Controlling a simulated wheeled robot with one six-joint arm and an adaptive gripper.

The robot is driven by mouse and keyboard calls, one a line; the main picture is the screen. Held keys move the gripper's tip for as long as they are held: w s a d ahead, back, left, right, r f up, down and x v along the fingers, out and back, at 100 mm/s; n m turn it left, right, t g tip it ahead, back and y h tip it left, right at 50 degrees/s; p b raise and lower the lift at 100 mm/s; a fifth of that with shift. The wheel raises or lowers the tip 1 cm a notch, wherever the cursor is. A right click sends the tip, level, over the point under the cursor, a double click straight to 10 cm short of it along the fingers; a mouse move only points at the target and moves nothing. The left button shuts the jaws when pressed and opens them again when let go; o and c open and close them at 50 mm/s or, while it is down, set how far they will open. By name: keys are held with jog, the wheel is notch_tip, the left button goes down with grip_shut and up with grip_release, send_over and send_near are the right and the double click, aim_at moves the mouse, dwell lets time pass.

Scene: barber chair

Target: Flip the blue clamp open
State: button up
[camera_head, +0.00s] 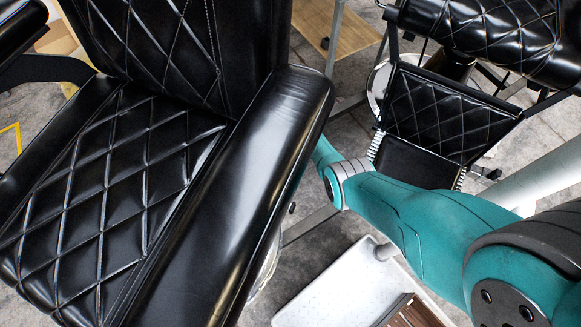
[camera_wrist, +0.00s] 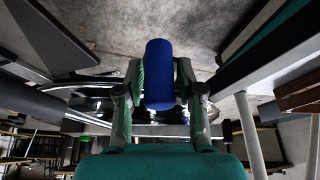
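In the wrist view, the blue clamp (camera_wrist: 159,62) shows as a short blue cylinder, its long side running up and down the picture. My gripper (camera_wrist: 160,75) has one finger on each side of it. The fingers appear to press on its sides, and its upper end sticks out past the fingertips. What the clamp is fixed to cannot be made out. In the head view, my teal arm reaches behind the armrest of the black barber chair (camera_head: 98,190). The armrest hides my gripper and the clamp there.
The padded armrest (camera_head: 262,170) stands close beside my arm. The chair's footrest (camera_head: 440,115) is at the upper right. A white tray (camera_head: 345,290) lies at the bottom, with a brown slatted object (camera_head: 412,312) at its right. Grey floor shows between these.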

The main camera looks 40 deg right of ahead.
jog(key=shift+r, duration=0.1)
jog(key=v, duration=1.1)
jog(key=shift+r, duration=0.4)
jog(key=shift+d, duration=0.15)
